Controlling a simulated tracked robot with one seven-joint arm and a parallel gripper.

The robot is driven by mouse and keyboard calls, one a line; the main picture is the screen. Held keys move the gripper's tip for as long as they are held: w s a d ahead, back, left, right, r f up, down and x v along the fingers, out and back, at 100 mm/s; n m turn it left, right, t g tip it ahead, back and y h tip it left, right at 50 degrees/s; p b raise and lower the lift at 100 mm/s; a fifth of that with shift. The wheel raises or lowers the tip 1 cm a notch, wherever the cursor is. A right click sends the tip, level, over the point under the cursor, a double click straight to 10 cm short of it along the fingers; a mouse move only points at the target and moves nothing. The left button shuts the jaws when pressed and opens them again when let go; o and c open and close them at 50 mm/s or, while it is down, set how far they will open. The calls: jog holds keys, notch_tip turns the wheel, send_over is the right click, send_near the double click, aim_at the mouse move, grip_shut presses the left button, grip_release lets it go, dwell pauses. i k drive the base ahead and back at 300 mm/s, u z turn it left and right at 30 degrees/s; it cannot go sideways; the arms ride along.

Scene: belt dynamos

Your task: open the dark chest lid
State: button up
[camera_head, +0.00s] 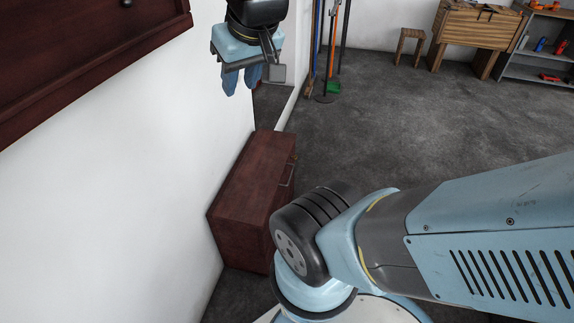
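The dark reddish-brown wooden chest (240,235) stands on the floor against the white wall, left of centre. Its lid (248,170) looks shut. A small metal handle or latch (288,172) shows on the right side of the chest. My gripper (241,90) hangs at the top, fingers pointing down. It is well above the chest in the picture and apart from it. Its two blue fingers have a gap between them with the white wall showing through, and nothing is held. My own arm hides part of the floor right of the chest.
A dark red wooden cabinet (80,55) hangs at upper left. Brooms (333,45) lean near the back wall. A stool (410,45), a wooden workbench (472,28) and a grey shelf (540,50) stand at the back right. The grey floor (400,130) between is clear.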

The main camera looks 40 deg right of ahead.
aim_at(248, 199)
jog(key=z, duration=1.15)
jog(key=k, duration=0.7)
jog(key=u, duration=0.55)
jog(key=i, duration=1)
jog(key=u, duration=0.05)
